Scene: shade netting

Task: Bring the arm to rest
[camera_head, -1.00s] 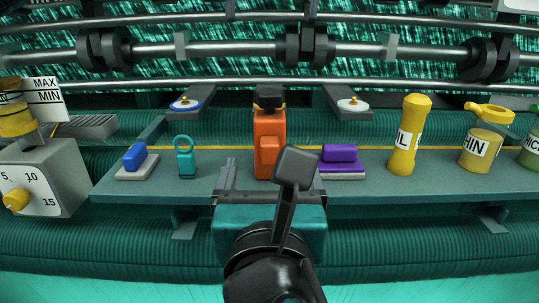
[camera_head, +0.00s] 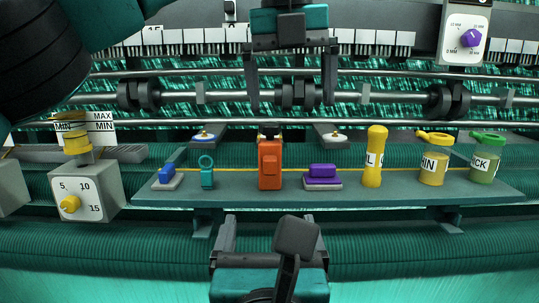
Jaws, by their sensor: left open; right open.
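My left gripper (camera_head: 291,104) hangs in the upper middle of the head view, fingers pointing down. It is open with nothing between its fingers, in front of the rollers and netting. Its dark and teal arm comes in from the upper left. My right gripper (camera_head: 272,228) is at the bottom middle, below the shelf's front edge in the picture, fingers pointing up. It is open and appears empty. A dark link of mine partly hides its right finger.
A teal shelf (camera_head: 385,195) holds an orange bottle (camera_head: 270,165), a purple block (camera_head: 322,171), a blue block (camera_head: 168,172), a teal ringed piece (camera_head: 207,176) and yellow and green containers. A grey dial box (camera_head: 92,190) stands left. Metal bars (camera_head: 380,97) cross behind.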

